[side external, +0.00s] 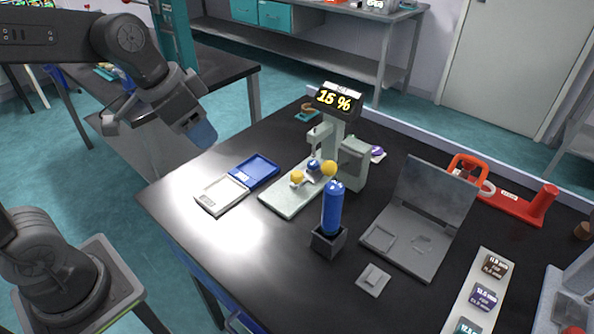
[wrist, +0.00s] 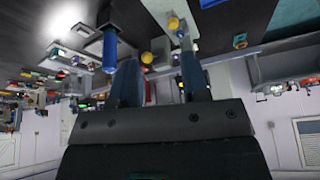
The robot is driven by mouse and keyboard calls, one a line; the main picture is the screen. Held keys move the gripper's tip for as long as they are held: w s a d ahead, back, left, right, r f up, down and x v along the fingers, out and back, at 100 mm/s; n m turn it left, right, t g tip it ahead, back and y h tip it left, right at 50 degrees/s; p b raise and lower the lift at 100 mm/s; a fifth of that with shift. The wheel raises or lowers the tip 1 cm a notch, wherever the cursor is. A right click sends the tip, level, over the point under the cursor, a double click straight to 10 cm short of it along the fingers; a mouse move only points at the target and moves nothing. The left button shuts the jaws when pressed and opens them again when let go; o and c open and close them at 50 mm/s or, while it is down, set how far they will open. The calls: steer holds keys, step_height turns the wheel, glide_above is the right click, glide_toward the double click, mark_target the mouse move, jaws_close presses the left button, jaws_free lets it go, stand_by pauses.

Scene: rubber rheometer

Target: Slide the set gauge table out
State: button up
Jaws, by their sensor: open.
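The set gauge (side external: 352,160) is a pale green device near the middle of the black table, with a display (side external: 338,99) reading "15 %". Its pale flat base plate (side external: 285,200) reaches toward the front left. Yellow and blue round knobs (side external: 297,177) sit above this plate. I cannot tell how far the sliding table is in. My gripper (side external: 203,134) hangs in the air to the upper left of the gauge, well apart from it. In the wrist view my gripper (wrist: 162,80) has its two fingers apart, with nothing seen between them that it holds.
A blue cylinder (side external: 333,207) stands in a dark holder in front of the gauge. A blue and white tray (side external: 253,172) lies left of it. To the right are an open grey case (side external: 434,197), a red tool (side external: 515,201) and a labelled strip (side external: 478,285). The front left tabletop is clear.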

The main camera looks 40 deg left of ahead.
steer(key=shift+o, duration=1.4)
steer(key=w+f+m, duration=0.2)
steer(key=w, duration=0.5)
steer(key=shift+g+h, duration=0.4)
steer(key=m+h, duration=0.1)
steer(key=m, duration=0.2)
glide_toward(297, 174)
steer(key=shift+g, duration=0.3)
steer(key=x, duration=0.9)
steer(key=shift+w, duration=0.35)
jaws_close()
